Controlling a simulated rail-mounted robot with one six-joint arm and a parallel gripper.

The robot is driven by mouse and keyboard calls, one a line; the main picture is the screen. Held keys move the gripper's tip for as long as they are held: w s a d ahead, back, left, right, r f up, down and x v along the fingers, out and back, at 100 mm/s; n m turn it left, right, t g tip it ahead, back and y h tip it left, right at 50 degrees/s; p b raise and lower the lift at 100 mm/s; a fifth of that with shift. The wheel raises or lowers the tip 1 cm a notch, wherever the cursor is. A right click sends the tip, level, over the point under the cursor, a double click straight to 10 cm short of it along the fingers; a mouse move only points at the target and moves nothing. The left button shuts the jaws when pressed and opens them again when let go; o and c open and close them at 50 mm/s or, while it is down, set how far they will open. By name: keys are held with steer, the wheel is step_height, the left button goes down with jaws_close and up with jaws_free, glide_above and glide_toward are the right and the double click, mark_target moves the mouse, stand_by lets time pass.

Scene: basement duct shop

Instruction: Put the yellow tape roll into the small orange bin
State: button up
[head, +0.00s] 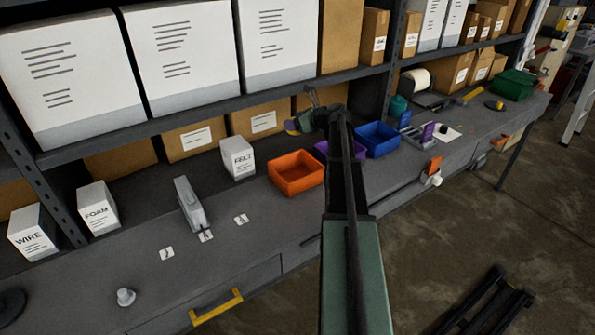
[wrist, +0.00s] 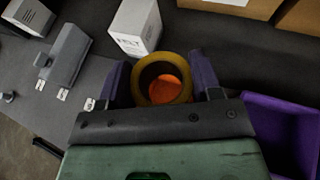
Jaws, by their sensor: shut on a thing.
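The yellow tape roll (wrist: 162,57) is between the two fingers of my gripper (wrist: 158,76) in the wrist view, with its hole facing the camera. My gripper is shut on it. In the head view my gripper (head: 305,119) is raised above the bench, and a bit of the roll (head: 291,125) shows there. The small orange bin (head: 301,186) stands on the bench below and slightly left of my gripper.
A purple bin (wrist: 287,108) stands right of the orange bin, partly hidden by my arm in the head view. A blue bin (head: 379,141) is farther right. The FELT box (head: 238,158) stands behind left. A shelf edge (head: 225,103) runs above the bench's back.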

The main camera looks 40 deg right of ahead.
step_height(320, 180, down, 16)
steer(key=b, duration=1.2)
steer(key=shift+r+b, duration=0.25)
steer(key=shift+b, duration=0.1)
steer(key=o, duration=0.9)
